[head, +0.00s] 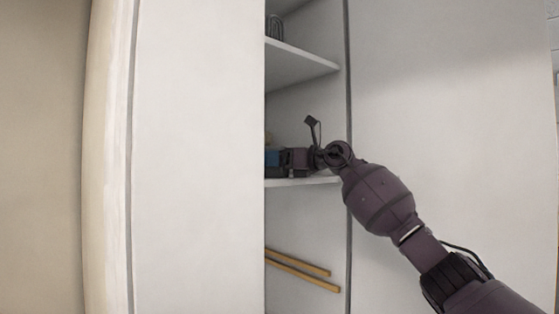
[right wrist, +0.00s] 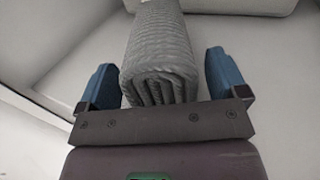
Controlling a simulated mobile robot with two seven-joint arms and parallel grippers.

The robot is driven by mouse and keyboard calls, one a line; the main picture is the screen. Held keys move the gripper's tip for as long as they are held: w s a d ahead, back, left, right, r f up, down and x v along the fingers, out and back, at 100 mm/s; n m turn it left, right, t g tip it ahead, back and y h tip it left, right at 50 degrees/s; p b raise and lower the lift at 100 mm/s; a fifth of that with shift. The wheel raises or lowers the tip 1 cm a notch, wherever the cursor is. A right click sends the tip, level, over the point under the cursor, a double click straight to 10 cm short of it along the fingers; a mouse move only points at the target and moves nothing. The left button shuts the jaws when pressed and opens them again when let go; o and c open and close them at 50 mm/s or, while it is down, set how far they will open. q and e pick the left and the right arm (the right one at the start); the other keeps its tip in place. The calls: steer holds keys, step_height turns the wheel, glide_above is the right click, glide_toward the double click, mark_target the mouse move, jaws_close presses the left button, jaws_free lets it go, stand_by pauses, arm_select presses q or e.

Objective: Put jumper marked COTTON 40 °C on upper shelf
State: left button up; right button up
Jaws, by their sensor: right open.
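A folded grey knitted jumper (right wrist: 160,50) lies on a pale shelf surface in the right wrist view. No marking can be read on it. My right gripper (right wrist: 160,78) is open, with one blue finger on each side of the jumper's near end and narrow gaps between. In the head view the right gripper (head: 272,158) is inside the cabinet just above the middle shelf (head: 310,181), partly hidden by the cabinet's front panel. The upper shelf (head: 298,66) is above it. My left gripper is out of view.
A wire-like metal object (head: 275,27) stands on the upper shelf at the left. Two wooden rails (head: 300,271) show below the middle shelf. A white panel (head: 200,150) hides the cabinet's left part. The visible right part of the upper shelf is clear.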

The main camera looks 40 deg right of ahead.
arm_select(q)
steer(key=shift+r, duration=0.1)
arm_select(e)
steer(key=shift+r, duration=0.15)
steer(key=shift+s+d, duration=0.15)
steer(key=shift+s, duration=0.05)
arm_select(q)
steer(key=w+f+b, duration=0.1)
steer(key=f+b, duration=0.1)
steer(key=b, duration=0.2)
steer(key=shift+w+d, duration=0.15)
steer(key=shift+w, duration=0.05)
arm_select(e)
steer(key=v, duration=1.1)
steer(key=shift+s, duration=0.3)
steer(key=shift+d, duration=0.1)
